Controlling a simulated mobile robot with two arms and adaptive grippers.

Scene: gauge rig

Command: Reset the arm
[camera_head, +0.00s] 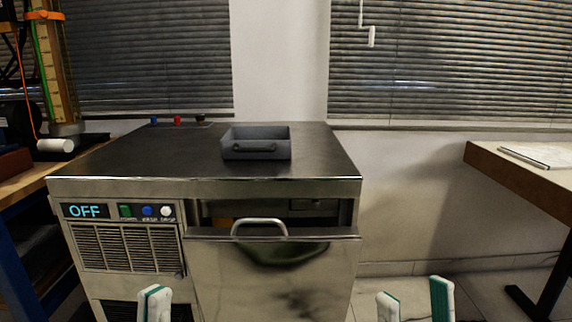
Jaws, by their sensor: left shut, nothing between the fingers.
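My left gripper (154,303) shows at the bottom edge, left of the middle, in front of the steel machine (215,187). Its white and green fingertips are together, with nothing seen between them. My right gripper (415,301) is at the bottom right, with its two white and green fingers apart and nothing between them. It is to the right of the machine's door (270,275), over the floor. Both arms behind the fingertips are out of the picture. Neither gripper appears to touch anything.
A grey tray (256,153) sits on the machine's top. The door tilts outward at its top, with a bar handle (259,224). The panel display (84,211) reads OFF. A workbench (18,185) is at left, a table (520,165) at right. Floor between machine and table is clear.

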